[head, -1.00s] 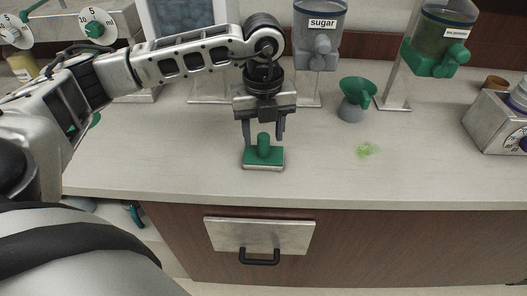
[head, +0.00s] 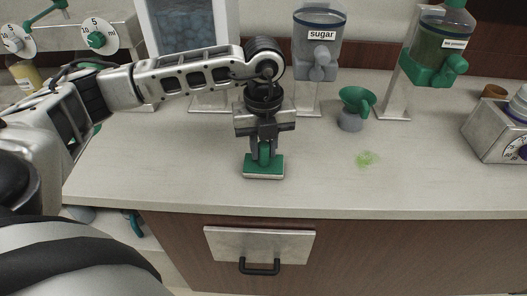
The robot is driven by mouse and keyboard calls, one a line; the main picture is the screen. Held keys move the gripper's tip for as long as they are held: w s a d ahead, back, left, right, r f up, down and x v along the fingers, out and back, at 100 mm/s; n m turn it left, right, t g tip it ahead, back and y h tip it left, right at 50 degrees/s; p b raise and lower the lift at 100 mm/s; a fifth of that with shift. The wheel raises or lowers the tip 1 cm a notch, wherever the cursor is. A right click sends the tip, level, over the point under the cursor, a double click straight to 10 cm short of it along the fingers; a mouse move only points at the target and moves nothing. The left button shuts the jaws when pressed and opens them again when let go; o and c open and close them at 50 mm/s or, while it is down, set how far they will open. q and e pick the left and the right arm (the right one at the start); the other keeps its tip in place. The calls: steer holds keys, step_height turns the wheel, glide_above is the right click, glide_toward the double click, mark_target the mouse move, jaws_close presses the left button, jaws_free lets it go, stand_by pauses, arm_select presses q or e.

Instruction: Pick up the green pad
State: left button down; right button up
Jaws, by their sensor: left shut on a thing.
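The green pad (head: 263,167) has a flat green base with a pale underside and an upright green knob handle. It sits near the front edge of the counter (head: 200,160), centre-left in the head view. My left gripper (head: 264,156) points straight down over it, its fingers shut on the handle from both sides. I cannot tell any gap between pad and counter. My right gripper is not in view.
A light green spill (head: 366,159) lies on the counter to the right. Behind it stand a green funnel on a grey base (head: 356,103), a sugar dispenser (head: 319,45) and a green-based dispenser (head: 437,55). A metal dial box (head: 491,125) is at far right.

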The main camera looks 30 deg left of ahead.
arm_select(q)
steer(key=shift+r, duration=0.4)
steer(key=s+d+r+b, duration=0.1)
steer(key=s+d+r, duration=0.1)
steer(key=d+r, duration=0.4)
steer(key=s+d+r, duration=0.2)
steer(key=d+r, duration=0.4)
steer(key=d, duration=0.1)
steer(key=shift+s+d+b, duration=0.15)
steer(key=shift+s+b, duration=0.1)
steer(key=shift+b, duration=0.15)
steer(key=c, duration=2.1)
jaws_free()
steer(key=shift+f, duration=0.1)
